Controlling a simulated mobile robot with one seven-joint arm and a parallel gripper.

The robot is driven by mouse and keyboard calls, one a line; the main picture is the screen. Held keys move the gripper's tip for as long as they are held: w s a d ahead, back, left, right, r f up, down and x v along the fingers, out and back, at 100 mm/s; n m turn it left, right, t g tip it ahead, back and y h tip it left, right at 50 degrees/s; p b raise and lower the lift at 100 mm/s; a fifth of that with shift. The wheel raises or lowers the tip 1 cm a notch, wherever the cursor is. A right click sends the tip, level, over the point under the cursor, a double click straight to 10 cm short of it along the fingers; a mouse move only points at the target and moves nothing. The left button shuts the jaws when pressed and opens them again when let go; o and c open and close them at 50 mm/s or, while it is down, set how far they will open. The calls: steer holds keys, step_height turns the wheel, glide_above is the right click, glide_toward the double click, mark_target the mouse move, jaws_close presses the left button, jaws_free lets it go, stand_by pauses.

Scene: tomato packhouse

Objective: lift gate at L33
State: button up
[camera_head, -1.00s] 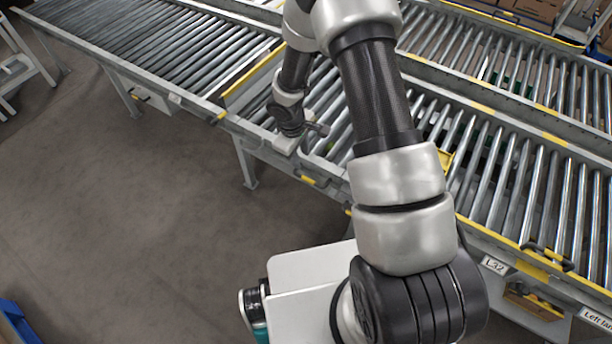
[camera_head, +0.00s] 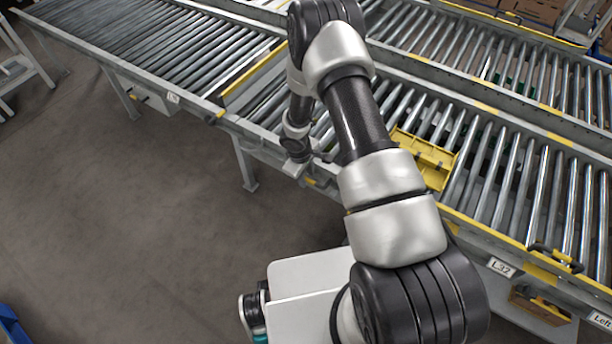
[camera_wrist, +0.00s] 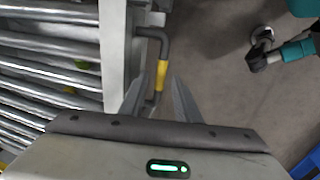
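In the wrist view, a black bent handle with a yellow grip (camera_wrist: 162,73) sticks out from the pale rail (camera_wrist: 114,55) at the side of the rollers. My gripper (camera_wrist: 158,78) is open, with its two fingers on either side of the handle's line. The yellow part shows between the fingertips; I cannot tell whether they touch it. In the head view, my wrist hangs over the near edge of the conveyor, and a bit of yellow (camera_head: 312,182) shows just below it. No L33 label is readable; my arm covers part of that edge.
A label L32 (camera_head: 501,267) and a black handle (camera_head: 556,258) are on the near rail at right. A yellow plate (camera_head: 424,158) lies among the rollers behind my arm. The grey floor (camera_head: 130,220) at left is clear. A blue object (camera_head: 12,325) is at lower left.

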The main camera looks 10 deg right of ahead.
jaws_close()
steer(key=shift+r, duration=0.1)
